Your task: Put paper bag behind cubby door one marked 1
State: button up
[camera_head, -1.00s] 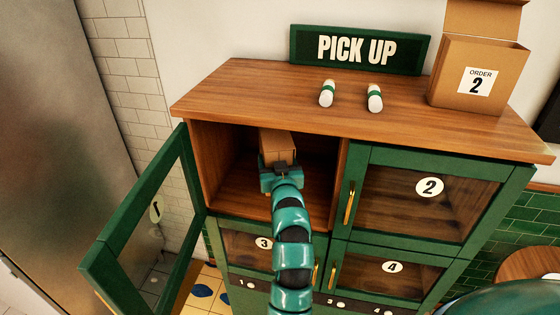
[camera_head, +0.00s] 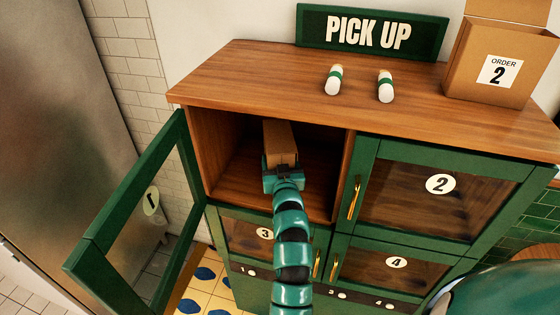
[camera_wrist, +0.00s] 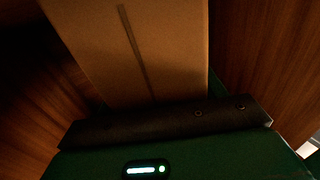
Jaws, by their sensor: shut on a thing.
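The brown paper bag (camera_head: 279,140) is inside the open upper-left cubby (camera_head: 228,170), in the head view. My gripper (camera_head: 283,172) is shut on the bag's near end, at the cubby's opening. The bag fills the middle of the wrist view (camera_wrist: 135,50), with wooden walls on both sides. I cannot tell whether the bag touches the cubby floor. The cubby door marked 1 (camera_head: 100,240) is swung wide open to the left, its number showing reversed through the glass.
Door 2 (camera_head: 480,192), door 3 (camera_head: 250,232) and door 4 (camera_head: 385,275) are shut. On the cabinet top (camera_head: 250,85) stand two white-and-green capsule-shaped things (camera_head: 334,80) and an order 2 box (camera_head: 490,72). A PICK UP sign (camera_head: 369,33) is behind them.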

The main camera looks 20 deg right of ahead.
jog(key=o, duration=0.6)
jog(key=shift+f, duration=0.15)
jog(key=o, duration=0.4)
jog(key=shift+c, duration=0.2)
